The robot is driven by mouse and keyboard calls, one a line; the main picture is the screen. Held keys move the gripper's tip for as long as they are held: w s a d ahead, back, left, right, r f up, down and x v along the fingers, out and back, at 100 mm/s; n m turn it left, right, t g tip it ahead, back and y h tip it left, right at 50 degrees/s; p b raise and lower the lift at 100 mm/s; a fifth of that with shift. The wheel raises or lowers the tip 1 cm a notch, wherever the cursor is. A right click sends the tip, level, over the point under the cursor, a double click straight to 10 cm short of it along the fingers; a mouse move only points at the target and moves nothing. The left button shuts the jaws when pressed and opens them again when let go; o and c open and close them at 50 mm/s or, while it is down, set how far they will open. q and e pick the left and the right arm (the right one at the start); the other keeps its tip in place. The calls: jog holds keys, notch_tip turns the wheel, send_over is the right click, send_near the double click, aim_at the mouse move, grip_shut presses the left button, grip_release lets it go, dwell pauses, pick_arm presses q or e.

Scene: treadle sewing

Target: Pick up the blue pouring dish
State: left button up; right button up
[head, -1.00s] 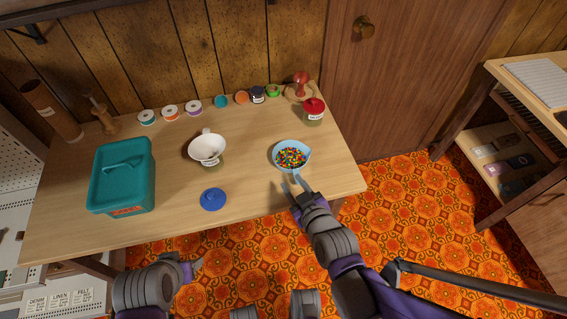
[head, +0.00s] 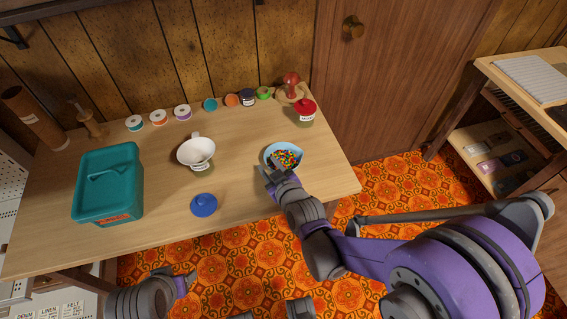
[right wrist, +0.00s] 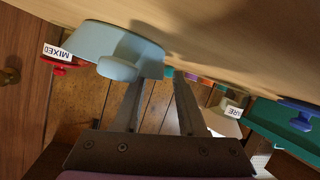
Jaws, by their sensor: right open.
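The blue pouring dish (head: 295,146), full of many-coloured beads, sits upright near the front right of the wooden table. My right gripper (head: 269,173) is at its near side, low over the table edge. In the right wrist view the dish (right wrist: 92,40) and its rounded projecting lip lie at the upper left, by the tip of one finger. The two fingers of my right gripper (right wrist: 160,82) are apart with nothing between them. Whether a finger touches the dish I cannot tell. My left gripper (head: 188,281) hangs at the bottom, off the table; its jaws are unclear.
A blue lid (head: 204,205), a white funnel-like cup (head: 196,150) on a jar, and a teal box (head: 108,190) stand left of the dish. A red-lidded jar (head: 304,112) stands behind it. Several spools and small pots line the back. Table between dish and cup is clear.

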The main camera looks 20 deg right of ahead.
jog(key=shift+w+f, duration=0.15)
jog(key=shift+w, duration=0.1)
grip_shut()
dwell(0.3)
